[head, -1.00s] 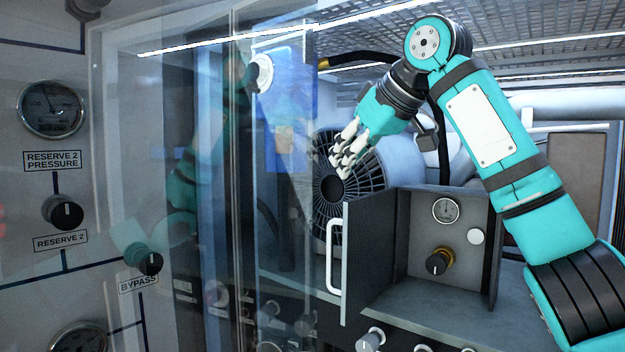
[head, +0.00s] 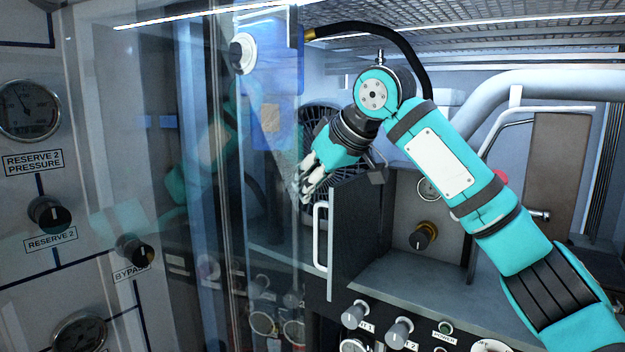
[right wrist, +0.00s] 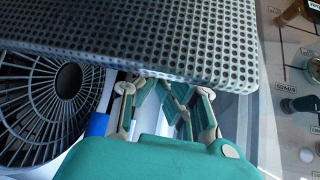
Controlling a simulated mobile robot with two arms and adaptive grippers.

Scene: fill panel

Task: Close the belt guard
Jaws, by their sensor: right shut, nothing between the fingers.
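The belt guard appears to be the dark hinged panel (head: 362,222) with a white bar handle (head: 320,236) on its near edge. It stands open, swung out from a box holding a gauge and a knob. In the right wrist view a perforated plate (right wrist: 130,35), probably this guard, fills the top. My right gripper (head: 303,192) is shut and empty, at the left of the guard's upper front edge near the top of the handle. I cannot tell whether it touches. It also shows in the right wrist view (right wrist: 165,95). My left gripper is out of view.
A caged fan (head: 322,125) stands behind the right gripper. A transparent pane (head: 215,200) with reflections stands at the left, before a wall panel with the bypass knob (head: 133,250). Knobs (head: 398,333) line the front below the guard. A black hose (head: 385,32) runs overhead.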

